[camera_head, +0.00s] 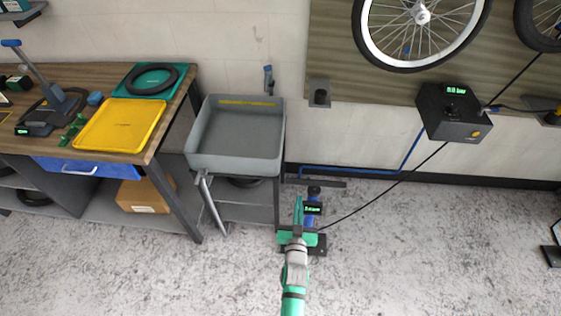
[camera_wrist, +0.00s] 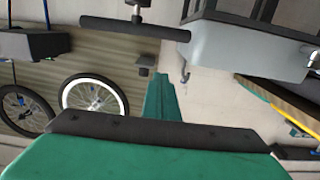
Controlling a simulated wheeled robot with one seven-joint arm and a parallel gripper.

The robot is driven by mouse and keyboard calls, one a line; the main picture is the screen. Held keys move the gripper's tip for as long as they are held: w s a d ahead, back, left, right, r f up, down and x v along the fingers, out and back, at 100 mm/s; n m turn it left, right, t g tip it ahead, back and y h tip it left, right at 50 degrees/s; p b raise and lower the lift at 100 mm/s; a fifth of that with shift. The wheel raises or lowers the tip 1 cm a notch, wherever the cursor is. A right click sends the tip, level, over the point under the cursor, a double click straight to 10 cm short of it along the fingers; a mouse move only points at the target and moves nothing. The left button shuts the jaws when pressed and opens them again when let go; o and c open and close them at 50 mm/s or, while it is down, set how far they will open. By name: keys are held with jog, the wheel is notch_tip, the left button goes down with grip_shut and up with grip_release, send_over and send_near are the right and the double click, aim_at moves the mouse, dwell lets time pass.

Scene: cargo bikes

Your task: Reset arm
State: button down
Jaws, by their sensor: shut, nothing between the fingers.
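My arm reaches up from the bottom of the head view. My gripper (camera_head: 298,204) is green, shut and empty, and points away over the floor. In the wrist view its green finger (camera_wrist: 160,97) stands up in the middle. A floor pump (camera_head: 313,208) with a blue body and a small lit display stands right behind the gripper, partly hidden by it. The pump's dark crossbar handle also shows in the wrist view (camera_wrist: 134,28). I cannot tell how close the gripper is to the pump.
A grey basin (camera_head: 235,163) on a stand is left of the gripper. A workbench (camera_head: 100,76) with a yellow tray (camera_head: 118,126) stands further left. A black box (camera_head: 453,112) and a wheel (camera_head: 362,40) are on the wall panel. A cable runs to the pump. The right floor is mostly clear.

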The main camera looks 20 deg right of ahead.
jog(key=s+a+n+y, duration=0.1)
jog(key=s+a+y, duration=0.1)
jog(key=s+a, duration=0.6)
jog(key=s+a+n+y, duration=0.1)
jog(key=s+a, duration=0.4)
jog(key=s, duration=0.5)
jog(key=s+a+r+y, duration=0.1)
jog(key=s+a+r, duration=0.1)
jog(key=s+r, duration=0.2)
jog(key=s+a+r+n+y, duration=0.1)
jog(key=s+a+r, duration=0.2)
jog(key=s, duration=0.4)
jog(key=s+a+r+n+g+y, duration=0.1)
jog(key=s+a+r, duration=0.1)
jog(key=s+r, duration=0.3)
jog(key=shift+s+a+r, duration=0.25)
jog(key=shift+s+r, duration=0.05)
jog(key=shift+s, duration=0.55)
